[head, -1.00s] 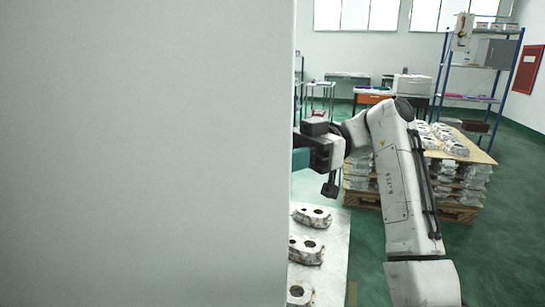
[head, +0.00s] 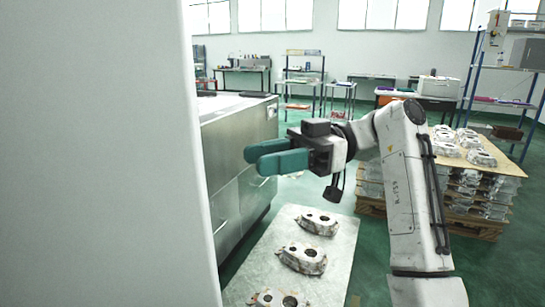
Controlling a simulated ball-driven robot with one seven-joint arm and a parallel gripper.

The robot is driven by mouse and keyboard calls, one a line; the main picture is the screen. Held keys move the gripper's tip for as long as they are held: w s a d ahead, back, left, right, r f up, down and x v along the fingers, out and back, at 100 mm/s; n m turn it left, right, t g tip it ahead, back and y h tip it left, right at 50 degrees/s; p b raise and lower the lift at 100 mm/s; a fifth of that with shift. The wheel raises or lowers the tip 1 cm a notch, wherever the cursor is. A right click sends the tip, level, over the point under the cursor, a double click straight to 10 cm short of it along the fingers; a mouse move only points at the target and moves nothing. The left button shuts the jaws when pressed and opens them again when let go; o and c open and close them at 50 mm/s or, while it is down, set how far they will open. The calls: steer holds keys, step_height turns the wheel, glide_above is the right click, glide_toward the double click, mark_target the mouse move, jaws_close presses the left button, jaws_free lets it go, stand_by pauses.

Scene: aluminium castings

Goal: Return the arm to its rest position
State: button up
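My white arm (head: 405,185) rises at the right of the head view and bends over to the left. My gripper (head: 266,156) has two teal fingers that point left, above a light table and in front of a metal cabinet. The fingers are apart at their tips with a dark gap between them, and nothing shows between them. The gripper touches nothing that I can see.
A pale table (head: 335,246) below holds several castings (head: 303,258). A grey panel (head: 100,150) fills the left side. A steel cabinet (head: 240,165) stands behind the gripper. A pallet stack of castings (head: 465,190) stands at right. Green floor lies between.

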steer(key=s+d+f+m+t+h+p, duration=0.1)
steer(key=s+d+f+m+t, duration=0.3)
steer(key=f, duration=0.8)
steer(key=w+d+f+m+t+h+p, duration=0.1)
steer(key=d+f+m+t+h, duration=0.1)
steer(key=f+m, duration=0.65)
steer(key=s+d+f+m+t+h+p, duration=0.1)
steer(key=s+d+f+m+t, duration=0.2)
steer(key=f, duration=1.2)
steer(key=s+d+f+m+t+h+p, duration=0.1)
steer(key=s+d+f+m+h, duration=0.25)
steer(key=s+d+f, duration=0.4)
steer(key=s+d+f+m+t+h+p, duration=0.1)
steer(key=s+d+f+m+h, duration=0.3)
steer(key=s+d, duration=0.6)
steer(key=s+d+r+m+h, duration=0.1)
steer(key=s+d+h, duration=0.3)
steer(key=s, duration=0.6)
steer(key=shift+r+m+g, duration=0.3)
steer(key=shift+r+g, duration=0.1)
